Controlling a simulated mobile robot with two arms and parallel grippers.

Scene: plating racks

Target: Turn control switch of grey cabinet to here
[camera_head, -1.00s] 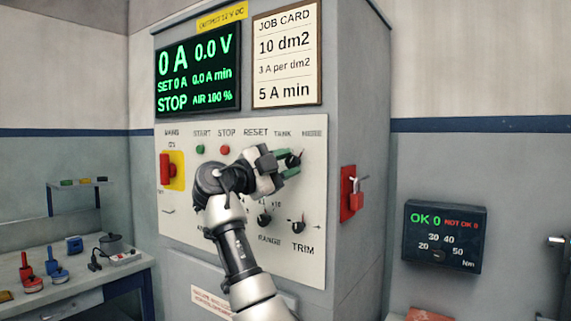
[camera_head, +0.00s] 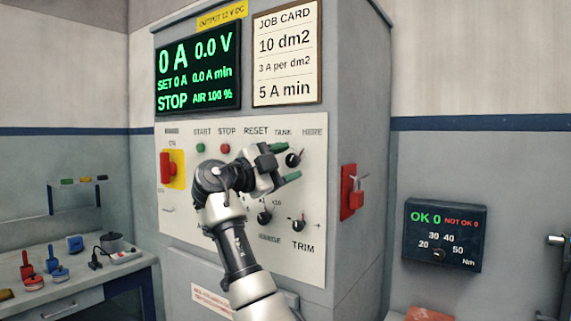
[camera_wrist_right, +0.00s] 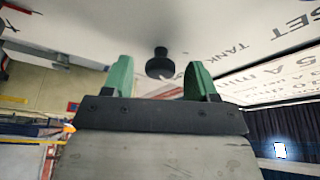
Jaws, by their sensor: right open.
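The grey cabinet (camera_head: 362,100) stands in the middle with a pale control panel. The control switch (camera_head: 293,159) is a black knob under the labels TANK and HERE, at the panel's upper right. Its pointer appears to lean up and right, towards HERE. My right gripper (camera_head: 287,163) is open in front of it, with one green finger above the knob and one below. In the right wrist view the knob (camera_wrist_right: 160,66) stands between the spread fingers (camera_wrist_right: 160,80), with clear gaps on both sides. My left gripper is not in view.
Other panel controls are close by: a red main switch (camera_head: 166,167), a RANGE knob (camera_head: 264,217) and a TRIM knob (camera_head: 298,226). A red lever box (camera_head: 352,193) is on the cabinet's right side. A workbench (camera_head: 60,300) with small tools stands at left.

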